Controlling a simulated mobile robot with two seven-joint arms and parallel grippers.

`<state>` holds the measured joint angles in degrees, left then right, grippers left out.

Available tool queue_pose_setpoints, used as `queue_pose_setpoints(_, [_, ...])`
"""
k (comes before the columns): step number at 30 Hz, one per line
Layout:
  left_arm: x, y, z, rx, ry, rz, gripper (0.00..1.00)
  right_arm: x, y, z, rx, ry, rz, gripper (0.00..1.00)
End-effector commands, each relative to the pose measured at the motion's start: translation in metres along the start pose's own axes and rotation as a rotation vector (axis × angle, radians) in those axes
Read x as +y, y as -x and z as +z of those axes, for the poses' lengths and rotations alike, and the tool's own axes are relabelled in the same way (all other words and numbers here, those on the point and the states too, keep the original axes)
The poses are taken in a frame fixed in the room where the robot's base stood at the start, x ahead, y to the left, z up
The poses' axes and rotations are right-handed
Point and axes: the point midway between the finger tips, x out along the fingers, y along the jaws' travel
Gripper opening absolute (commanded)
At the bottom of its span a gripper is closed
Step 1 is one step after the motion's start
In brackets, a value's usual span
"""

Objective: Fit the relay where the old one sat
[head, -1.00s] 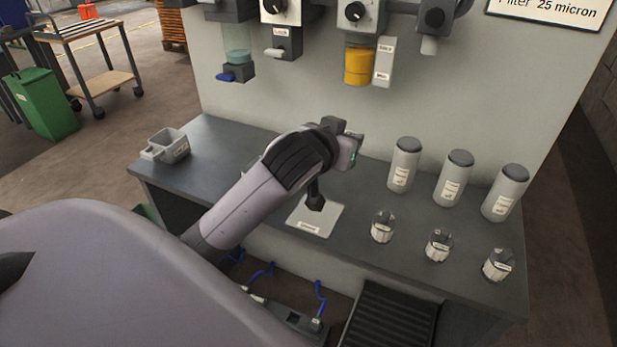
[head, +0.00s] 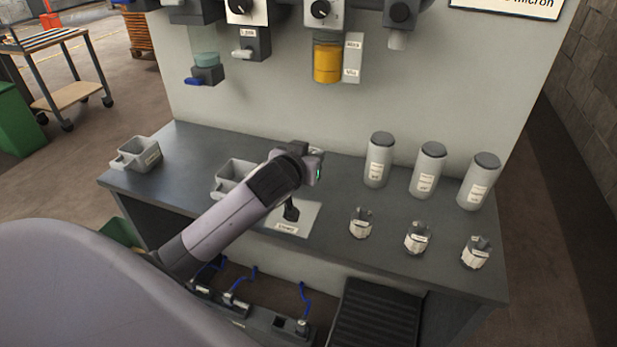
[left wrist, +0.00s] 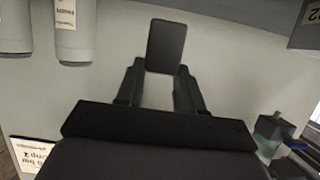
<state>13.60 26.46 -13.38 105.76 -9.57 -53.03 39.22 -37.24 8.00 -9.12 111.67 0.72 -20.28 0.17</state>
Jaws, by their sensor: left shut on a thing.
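My left gripper (head: 291,210) hangs over the worktop near the pale labelled mat (head: 305,220). In the left wrist view its fingers are shut on a dark, flat-faced block (left wrist: 167,46). I cannot tell from its face whether this block is the relay. A long grey unit (head: 258,318) with blue leads and small fittings lies low under the bench's front edge. A dark square opening (head: 279,322) shows between its fittings. My arm and body hide part of this unit. My right gripper is not in view.
Regulators and bowls (head: 327,62) hang above. A ribbed black panel (head: 378,318) sits below.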

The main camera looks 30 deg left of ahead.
Motion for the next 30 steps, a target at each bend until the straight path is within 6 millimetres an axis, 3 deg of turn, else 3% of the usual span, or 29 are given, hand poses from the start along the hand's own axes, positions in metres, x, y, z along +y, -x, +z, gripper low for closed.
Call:
queue_pose_setpoints(13, [0.001, -0.019, 0.050, 0.000, 0.000, 0.000, 0.00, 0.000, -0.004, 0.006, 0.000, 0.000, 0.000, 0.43])
queue_pose_setpoints(26, [0.001, -0.021, 0.056, 0.001, 0.001, 0.000, 0.00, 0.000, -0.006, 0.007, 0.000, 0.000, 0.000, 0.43])
queue_pose_setpoints(27, [0.001, -0.021, 0.055, 0.001, 0.000, 0.000, 0.47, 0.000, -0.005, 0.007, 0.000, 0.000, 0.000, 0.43])
queue_pose_setpoints(29, [0.001, -0.021, 0.055, 0.001, 0.000, 0.000, 0.63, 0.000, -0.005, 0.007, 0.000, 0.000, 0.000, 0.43])
queue_pose_setpoints(30, [0.001, -0.021, 0.055, 0.001, 0.000, 0.000, 0.63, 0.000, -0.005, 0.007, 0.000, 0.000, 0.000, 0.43])
